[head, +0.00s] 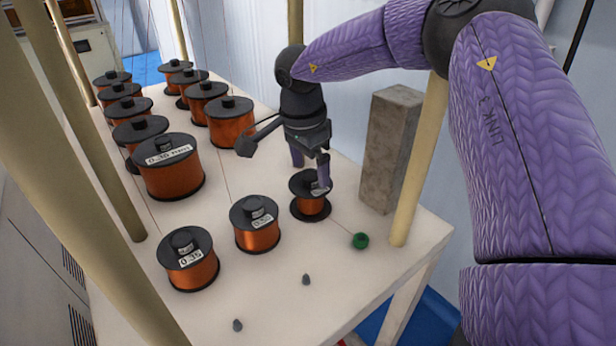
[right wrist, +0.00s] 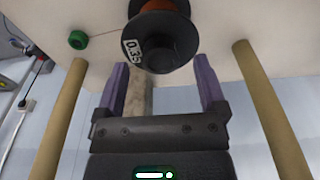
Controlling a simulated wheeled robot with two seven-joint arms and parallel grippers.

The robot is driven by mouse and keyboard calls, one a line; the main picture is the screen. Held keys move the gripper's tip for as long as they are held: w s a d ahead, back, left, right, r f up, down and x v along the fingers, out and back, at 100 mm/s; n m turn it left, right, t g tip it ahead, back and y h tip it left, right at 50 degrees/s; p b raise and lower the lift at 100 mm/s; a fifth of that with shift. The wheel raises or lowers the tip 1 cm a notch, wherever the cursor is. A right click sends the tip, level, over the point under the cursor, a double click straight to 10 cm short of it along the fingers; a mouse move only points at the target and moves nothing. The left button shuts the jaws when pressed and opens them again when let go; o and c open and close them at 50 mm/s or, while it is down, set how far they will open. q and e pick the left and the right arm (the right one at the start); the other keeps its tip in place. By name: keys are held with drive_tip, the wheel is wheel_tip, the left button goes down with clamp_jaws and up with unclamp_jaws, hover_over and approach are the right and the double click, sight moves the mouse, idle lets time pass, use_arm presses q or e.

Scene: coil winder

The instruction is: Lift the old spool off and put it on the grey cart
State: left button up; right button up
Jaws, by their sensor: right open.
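A spool (head: 311,205) with black flanges and a thin copper winding stands upright on the white table, close to my right gripper. In the right wrist view the spool (right wrist: 158,45) carries a white label that looks like 0.35. A thin wire runs from it to a small green ring-like piece (head: 360,241). My right gripper (head: 311,168) is open, its purple fingers at the spool's top; in the right wrist view the spool lies beyond and between the fingertips, and contact cannot be told. No grey cart can be made out. My left gripper is not in view.
Several fuller copper spools (head: 172,170) stand in rows on the white table (head: 270,300). A grey stone-like block (head: 390,150) stands right of the gripper, beside a tan post (head: 418,160). Two small grey pegs (head: 306,280) stick up near the front edge, where the tabletop is fairly clear.

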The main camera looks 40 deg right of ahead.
drive_tip(key=shift+f, duration=0.45)
drive_tip(key=shift+r, duration=0.1)
clamp_jaws()
